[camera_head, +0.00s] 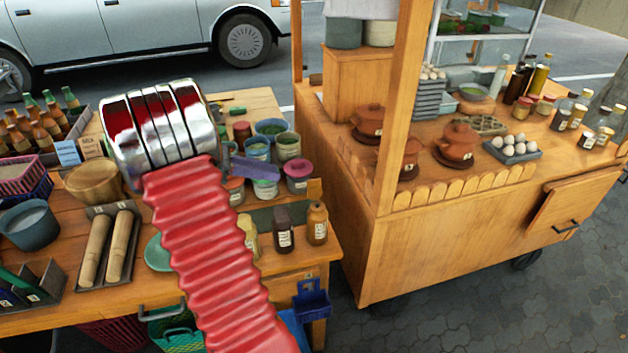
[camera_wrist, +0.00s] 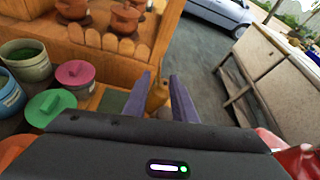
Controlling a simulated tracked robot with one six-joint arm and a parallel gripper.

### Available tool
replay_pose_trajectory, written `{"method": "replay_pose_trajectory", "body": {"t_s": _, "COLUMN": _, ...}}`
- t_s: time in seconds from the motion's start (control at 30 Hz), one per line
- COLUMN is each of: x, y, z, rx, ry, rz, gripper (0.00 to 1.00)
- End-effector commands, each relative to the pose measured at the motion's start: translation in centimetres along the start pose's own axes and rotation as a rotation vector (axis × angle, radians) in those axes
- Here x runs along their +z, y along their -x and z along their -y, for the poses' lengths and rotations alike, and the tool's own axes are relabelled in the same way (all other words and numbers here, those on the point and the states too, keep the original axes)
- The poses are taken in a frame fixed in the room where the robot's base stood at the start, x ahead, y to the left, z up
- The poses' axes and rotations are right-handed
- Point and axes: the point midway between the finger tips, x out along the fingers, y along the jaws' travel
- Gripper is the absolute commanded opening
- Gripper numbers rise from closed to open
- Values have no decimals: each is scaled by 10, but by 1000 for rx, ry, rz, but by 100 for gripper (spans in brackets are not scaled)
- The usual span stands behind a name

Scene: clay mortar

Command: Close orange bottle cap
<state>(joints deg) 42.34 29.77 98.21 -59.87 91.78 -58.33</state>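The orange-brown bottle (camera_head: 317,225) with a pale label stands upright at the right front corner of the left wooden table. In the wrist view the orange bottle (camera_wrist: 157,98) shows between and beyond my two purple fingers, with a narrow upper part. Whether its cap is open or shut is too small to tell. My gripper (camera_head: 258,178) is above the table, up and left of the bottle in the head view. In the wrist view my gripper (camera_wrist: 160,92) has its fingers apart, with no clear contact with the bottle.
A dark bottle (camera_head: 284,230) and a yellowish bottle (camera_head: 248,232) stand left of the orange one. Lidded tubs (camera_head: 297,176) stand behind. The wooden cart (camera_head: 375,265) is close on the right. A green lid (camera_wrist: 50,105) and a pink lid (camera_wrist: 75,72) are left of my fingers.

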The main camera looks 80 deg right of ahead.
Motion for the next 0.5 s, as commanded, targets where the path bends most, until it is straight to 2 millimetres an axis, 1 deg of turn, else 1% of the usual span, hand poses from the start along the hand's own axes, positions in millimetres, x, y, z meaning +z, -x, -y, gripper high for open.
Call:
{"method": "replay_pose_trajectory", "body": {"t_s": 0.17, "x": 1, "y": -18, "z": 1, "rx": -3, "ry": -1, "rz": 0, "gripper": 24}}
{"method": "replay_pose_trajectory", "body": {"t_s": 0.5, "x": 0, "y": -69, "z": 1, "rx": -3, "ry": -1, "rz": -1, "gripper": 24}}
